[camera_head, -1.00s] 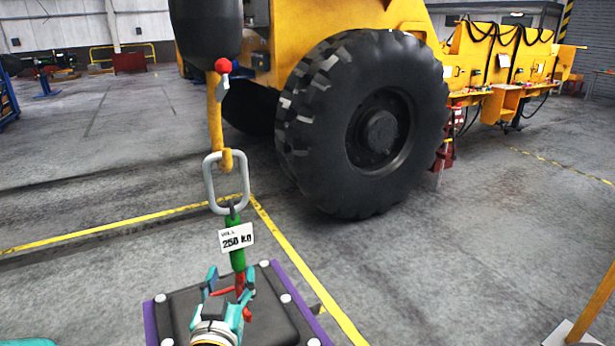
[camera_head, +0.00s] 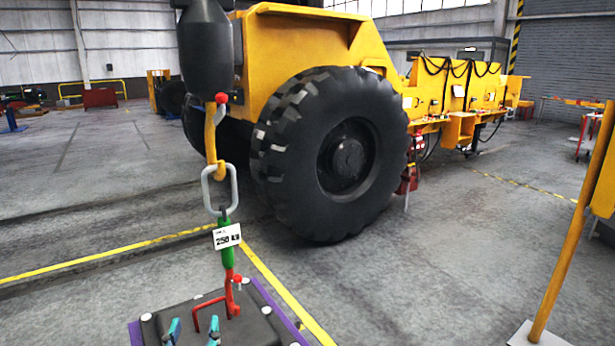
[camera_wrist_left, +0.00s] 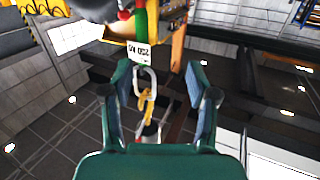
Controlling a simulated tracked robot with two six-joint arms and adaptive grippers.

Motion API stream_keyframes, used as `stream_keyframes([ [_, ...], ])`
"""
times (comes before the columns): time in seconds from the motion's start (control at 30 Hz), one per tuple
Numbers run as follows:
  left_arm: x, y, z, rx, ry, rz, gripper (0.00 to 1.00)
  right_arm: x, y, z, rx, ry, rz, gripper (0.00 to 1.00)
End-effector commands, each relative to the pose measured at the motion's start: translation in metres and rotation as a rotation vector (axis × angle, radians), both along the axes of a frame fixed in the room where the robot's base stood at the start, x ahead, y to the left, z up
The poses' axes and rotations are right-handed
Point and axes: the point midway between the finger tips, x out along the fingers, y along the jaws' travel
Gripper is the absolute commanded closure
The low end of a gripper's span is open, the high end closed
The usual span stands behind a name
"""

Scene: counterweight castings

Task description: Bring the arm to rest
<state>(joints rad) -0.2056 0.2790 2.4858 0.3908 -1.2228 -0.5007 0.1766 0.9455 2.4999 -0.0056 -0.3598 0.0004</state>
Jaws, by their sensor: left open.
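My left gripper (camera_head: 194,332) is open and empty at the bottom of the head view, in front of the red hook (camera_head: 233,297) and apart from it. Its two teal fingers also show in the left wrist view (camera_wrist_left: 160,85). The dark casting (camera_head: 262,325) with purple edges lies below, cut off by the frame. A green sling (camera_head: 227,250) with a 250 kg tag (camera_head: 227,236) links the red hook to a metal ring (camera_head: 219,190). The ring hangs on a yellow hook (camera_head: 212,145). My right gripper is not in view.
A large black tyre (camera_head: 345,155) of a yellow machine (camera_head: 310,50) stands behind the hanging rigging. A yellow post (camera_head: 572,235) on a pale foot stands at the right. Grey floor with yellow lines (camera_head: 110,258) is clear at the left and right centre.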

Motion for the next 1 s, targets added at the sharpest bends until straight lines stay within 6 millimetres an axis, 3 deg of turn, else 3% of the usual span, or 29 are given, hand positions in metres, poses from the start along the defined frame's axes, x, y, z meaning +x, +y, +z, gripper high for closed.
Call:
stream_keyframes([
  [0.37, 0.002, 0.018, -0.114, 0.026, 0.246, 0.015, 0.41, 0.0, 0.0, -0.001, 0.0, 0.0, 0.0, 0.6],
  [0.57, -0.022, 0.011, -0.218, -0.032, 0.506, -0.047, 0.41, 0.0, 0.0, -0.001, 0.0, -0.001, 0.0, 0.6],
  [0.7, -0.072, -0.01, -0.31, -0.154, 0.787, -0.126, 0.41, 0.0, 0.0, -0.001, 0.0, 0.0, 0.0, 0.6],
  [0.8, -0.12, -0.031, -0.36, -0.264, 0.991, -0.18, 0.41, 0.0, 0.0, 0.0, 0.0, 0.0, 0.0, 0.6],
  [0.9, -0.166, -0.054, -0.389, -0.366, 1.175, -0.228, 0.41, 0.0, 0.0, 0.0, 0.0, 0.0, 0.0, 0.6],
  [1.0, -0.201, -0.072, -0.397, -0.444, 1.323, -0.263, 0.41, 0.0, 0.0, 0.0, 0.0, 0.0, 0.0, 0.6],
])
